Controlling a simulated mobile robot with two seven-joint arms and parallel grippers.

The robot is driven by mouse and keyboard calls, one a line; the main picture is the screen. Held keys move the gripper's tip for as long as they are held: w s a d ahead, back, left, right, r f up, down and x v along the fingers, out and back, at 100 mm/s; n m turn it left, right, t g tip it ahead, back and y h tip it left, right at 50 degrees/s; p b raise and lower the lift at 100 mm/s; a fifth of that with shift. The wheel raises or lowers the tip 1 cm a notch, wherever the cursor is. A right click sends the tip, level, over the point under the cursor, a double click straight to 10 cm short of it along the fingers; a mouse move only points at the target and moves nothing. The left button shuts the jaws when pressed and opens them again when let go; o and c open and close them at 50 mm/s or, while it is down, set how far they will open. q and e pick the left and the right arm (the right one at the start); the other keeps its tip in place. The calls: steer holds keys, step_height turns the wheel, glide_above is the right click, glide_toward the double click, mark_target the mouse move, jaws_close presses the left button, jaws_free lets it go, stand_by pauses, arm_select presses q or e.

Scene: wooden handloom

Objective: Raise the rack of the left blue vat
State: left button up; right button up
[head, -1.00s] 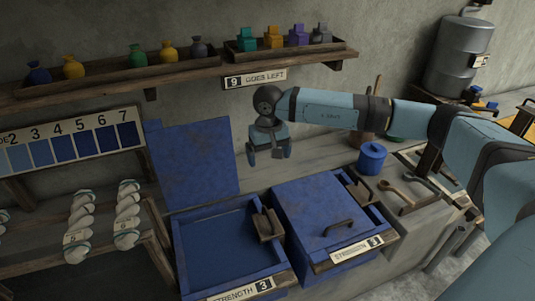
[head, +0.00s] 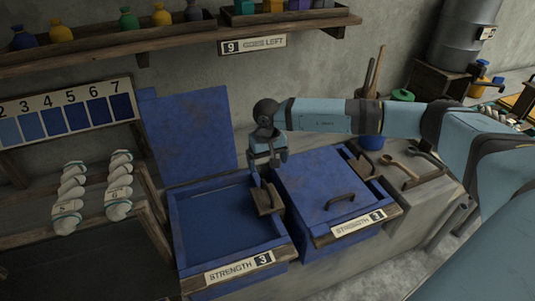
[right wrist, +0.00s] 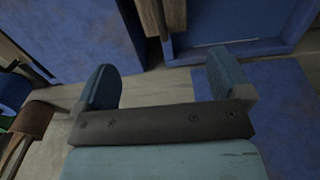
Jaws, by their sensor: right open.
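The left blue vat (head: 181,237) stands open, its lid (head: 190,130) raised against the wall and dark blue liquid (head: 225,220) inside. A brown wooden block (head: 265,200) sits at its right rim, beside a blue upright; I cannot tell how it joins the rack. The rack itself is not visible. My right gripper (head: 268,160) is open and empty above and behind that block, pointing down. In the right wrist view its two blue fingers (right wrist: 161,80) are apart, with a wooden piece (right wrist: 172,15) beyond the gap. My left gripper is not in view.
The right vat (head: 330,185) is closed, with a handle on its lid, close beside the left one. A shelf (head: 120,50) with jars and blocks runs above. Wooden tools (head: 400,170) lie on the bench at right.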

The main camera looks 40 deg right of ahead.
mark_target(267, 187)
step_height(267, 187, down, 11)
steer(key=b, duration=0.8)
steer(key=shift+f, duration=0.15)
steer(key=shift+f+b, duration=0.5)
steer(key=shift+f, duration=0.15)
steer(key=shift+r, duration=0.1)
steer(key=shift+f, duration=0.3)
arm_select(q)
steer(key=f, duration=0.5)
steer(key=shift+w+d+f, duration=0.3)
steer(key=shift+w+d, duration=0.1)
